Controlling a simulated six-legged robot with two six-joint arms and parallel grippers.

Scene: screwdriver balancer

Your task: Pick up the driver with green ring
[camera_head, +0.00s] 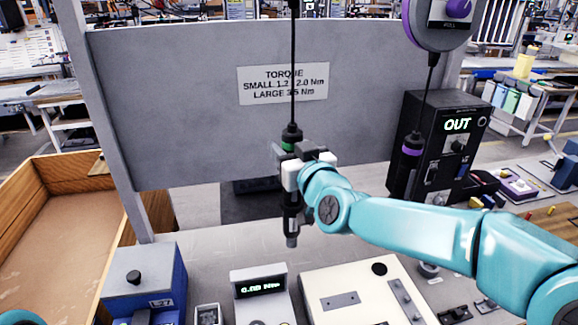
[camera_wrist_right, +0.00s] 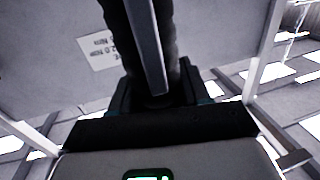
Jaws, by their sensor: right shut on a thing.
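The driver with green ring (camera_head: 291,140) hangs upright on a dark cable in front of the grey panel, its tip pointing down above the table. My right gripper (camera_head: 290,170) is shut around its body just below the green ring. In the right wrist view a dark driver body (camera_wrist_right: 178,45) fills the top middle, between the jaws. A second driver with a purple ring (camera_head: 412,145) hangs to the right from a purple-trimmed reel. My left gripper is out of view.
A black box reading OUT (camera_head: 455,125) stands at right. A torque display (camera_head: 260,290), a cream fixture plate (camera_head: 360,295) and a blue box (camera_head: 145,280) sit in front. A wooden crate (camera_head: 60,162) is at left. The grey panel (camera_head: 180,100) stands behind.

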